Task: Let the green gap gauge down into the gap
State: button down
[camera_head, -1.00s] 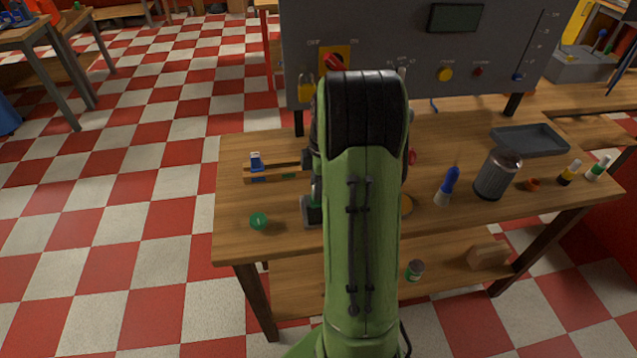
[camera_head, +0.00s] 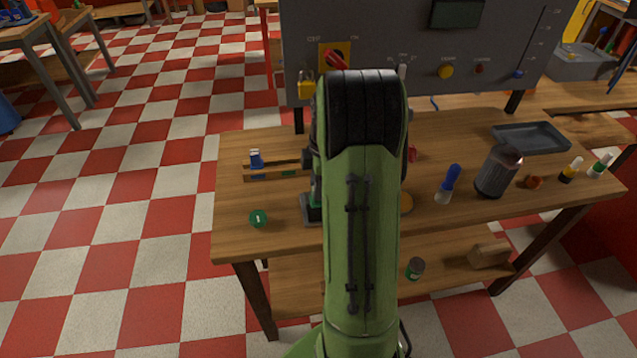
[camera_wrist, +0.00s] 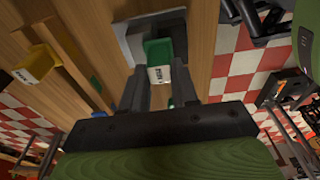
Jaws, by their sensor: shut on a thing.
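The green gap gauge (camera_wrist: 160,58), with a white label on its end, is between the two fingers of my gripper (camera_wrist: 160,82) in the wrist view. My gripper is shut on it. The gauge is over a grey block-like fixture (camera_wrist: 128,34) on the wooden table. The gap itself is hidden, and I cannot tell whether the gauge's lower end is in it.
A wooden rack (camera_head: 272,175) with a blue gauge (camera_head: 256,160) stands left of my arm. The wrist view also shows a yellow labelled gauge (camera_wrist: 36,63). A green disc (camera_head: 258,219) lies near the front edge. A jar (camera_head: 497,172) and grey tray (camera_head: 530,139) are at right.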

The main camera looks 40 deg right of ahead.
jog(key=c, duration=0.8)
grip_release()
jog(key=r+p, duration=0.1)
jog(key=r, duration=0.4)
jog(key=d+r+p, duration=0.1)
jog(key=r+p, duration=0.1)
jog(key=r, duration=0.3)
jog(key=s+r+p, duration=0.1)
jog(key=r+p, duration=0.1)
jog(key=r, duration=0.3)
jog(key=shift+d+r, duration=0.35)
jog(key=shift+r, duration=0.05)
jog(key=shift+a, duration=0.1)
